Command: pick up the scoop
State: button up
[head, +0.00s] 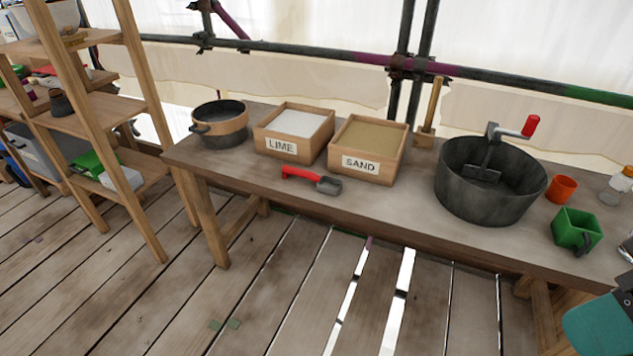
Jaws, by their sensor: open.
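The scoop (301,173) lies on the wooden workbench (235,167), near its front edge. Its red handle points left and its grey metal scoop end points right. It lies in front of the lime box (280,144) and the sand box (361,164), with bare bench around it. A teal and dark part at the bottom right corner seems to be my arm, well to the right of the scoop. My gripper's fingers do not show.
A copper-banded pot (220,130) stands left of the boxes. Right of them stand a wooden-handled tool (428,118), a large dark mixing tub (487,195) with a red-handled crank, an orange cup (562,189), a green container (576,231) and a jar (616,187). Shelves (105,110) stand left.

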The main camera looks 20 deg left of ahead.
aim_at(326, 185)
jog(key=u, duration=0.5)
jog(key=k, duration=0.6)
jog(key=u, duration=1.1)
jog(key=i, duration=1.6)
jog(key=z, duration=0.9)
jog(key=i, duration=0.6)
jog(key=z, duration=0.65)
